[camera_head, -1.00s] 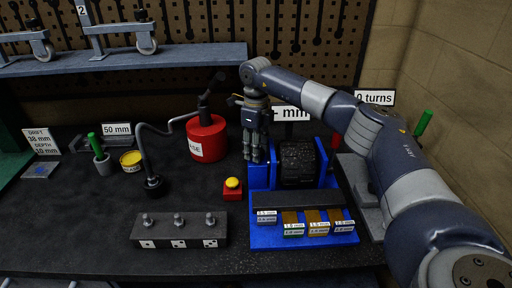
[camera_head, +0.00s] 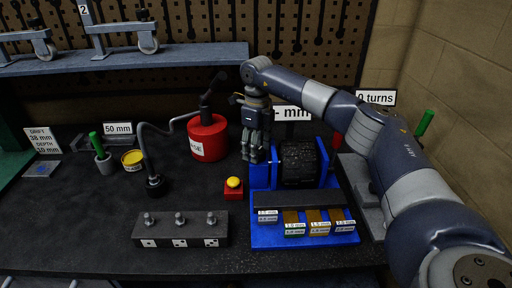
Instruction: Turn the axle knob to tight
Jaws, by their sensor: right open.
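A blue fixture (camera_head: 262,236) stands on the dark bench and holds a black ribbed wheel (camera_head: 299,163) upright between its side plates. I cannot make out the axle knob; the gripper may cover it. My right gripper (camera_head: 254,158) points down, open, at the left side of the fixture, close to its left plate. I cannot tell whether the fingers touch anything. My left gripper is not in view.
A red grease can (camera_head: 208,138) and a red box with a yellow button (camera_head: 234,188) stand left of the fixture. A dark block with several bolts (camera_head: 180,230) lies in front.

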